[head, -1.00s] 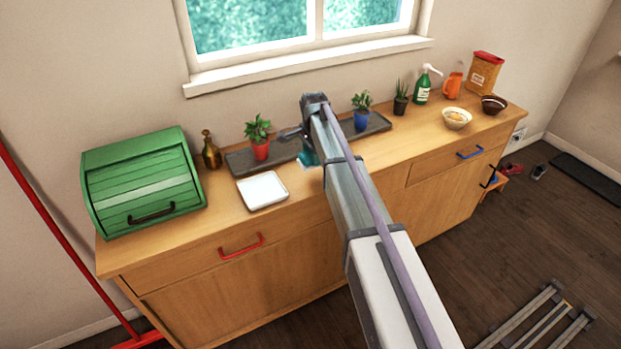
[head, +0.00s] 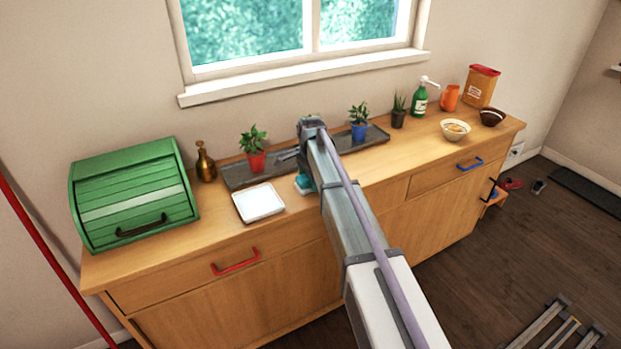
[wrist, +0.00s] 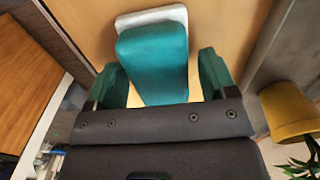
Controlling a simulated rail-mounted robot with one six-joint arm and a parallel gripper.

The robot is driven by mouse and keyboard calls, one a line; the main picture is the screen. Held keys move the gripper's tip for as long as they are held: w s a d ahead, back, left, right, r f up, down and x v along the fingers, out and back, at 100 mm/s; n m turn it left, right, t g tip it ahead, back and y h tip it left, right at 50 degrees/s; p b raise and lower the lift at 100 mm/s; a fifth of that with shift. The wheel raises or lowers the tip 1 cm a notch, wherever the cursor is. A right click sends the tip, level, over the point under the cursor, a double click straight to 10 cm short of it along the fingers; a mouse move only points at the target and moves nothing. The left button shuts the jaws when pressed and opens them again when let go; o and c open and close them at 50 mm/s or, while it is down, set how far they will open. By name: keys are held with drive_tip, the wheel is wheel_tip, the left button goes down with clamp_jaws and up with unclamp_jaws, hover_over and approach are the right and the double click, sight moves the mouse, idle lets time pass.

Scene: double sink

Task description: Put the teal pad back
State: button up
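The teal pad (wrist: 155,60), a block with a white layer at its far end, lies on the wooden counter. In the wrist view it is between the two fingers of my gripper (wrist: 162,80), with a narrow gap on each side. My gripper is open around its near part. In the head view the pad (head: 304,184) shows as a small teal patch beside the end of my arm, right of the white tray (head: 259,203). The arm hides most of the pad and the fingers there.
A long dark tray (head: 236,174) behind holds a red-potted plant (head: 256,160) and a blue-potted plant (head: 359,130). A yellow pot (wrist: 288,108) stands close to my gripper in the wrist view. A green bread box (head: 135,195) stands left. The counter front right of my arm is clear.

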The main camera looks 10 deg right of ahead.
drive_tip(key=shift+r, duration=0.1)
wheel_tip(320, 180, up, 12)
drive_tip(key=r+p, duration=0.1)
drive_tip(key=p, duration=1.2)
drive_tip(key=s+n, duration=1.4)
drive_tip(key=s, duration=1.8)
drive_tip(key=shift+s+f+n+b, duration=0.3)
drive_tip(key=shift+s+f+b, duration=0.05)
drive_tip(key=shift+f, duration=0.05)
